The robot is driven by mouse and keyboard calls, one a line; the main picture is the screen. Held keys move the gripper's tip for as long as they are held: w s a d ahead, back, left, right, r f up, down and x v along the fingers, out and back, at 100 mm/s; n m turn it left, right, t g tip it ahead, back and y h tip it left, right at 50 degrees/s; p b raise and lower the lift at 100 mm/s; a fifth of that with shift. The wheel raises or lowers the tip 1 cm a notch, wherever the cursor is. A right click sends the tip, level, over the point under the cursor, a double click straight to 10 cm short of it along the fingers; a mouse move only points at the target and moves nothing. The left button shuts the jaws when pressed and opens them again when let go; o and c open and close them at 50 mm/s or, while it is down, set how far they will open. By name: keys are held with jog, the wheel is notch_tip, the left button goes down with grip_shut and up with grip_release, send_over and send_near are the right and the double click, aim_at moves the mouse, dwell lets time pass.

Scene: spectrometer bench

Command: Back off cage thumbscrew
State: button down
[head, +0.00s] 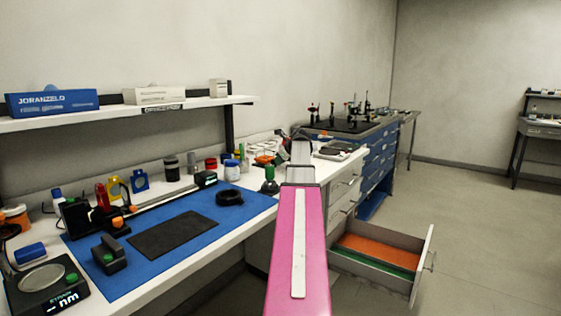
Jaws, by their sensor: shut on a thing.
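I cannot pick out the cage thumbscrew for certain. On the left of the bench, in the head view, a dark mounted assembly (73,217) stands on the blue mat with small orange knobs, one of them an orange knob (118,222) low on its front. A red upright part (102,197) stands by it. A dark rail runs back from there along the mat. My pink arm reaches forward past the right side of the bench, and its far end hides what lies behind it. My gripper does not show, so I cannot see what it touches.
The blue mat (250,209) bears a black pad (173,236), a black ring (229,198) and a dark block with a green knob (109,255). A scale-like device (47,290) stands front left. An open drawer (377,256) juts out at right. Floor beyond it is clear.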

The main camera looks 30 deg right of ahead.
jog(key=h, duration=0.1)
jog(key=n+t+h, duration=0.1)
jog(key=h, duration=0.1)
jog(key=shift+s+a+f+n+t, duration=0.2)
jog(key=shift+s+a+n+t, duration=0.1)
jog(key=shift+a+n, duration=0.1)
jog(key=shift+a+f+n+t+h, duration=0.1)
jog(key=shift+f+n+t+h, duration=0.05)
jog(key=shift+n+t+h, duration=1)
jog(key=shift+h, duration=0.25)
jog(key=c, duration=1.1)
grip_release()
jog(key=shift+w+g, duration=0.1)
jog(key=shift+g, duration=0.15)
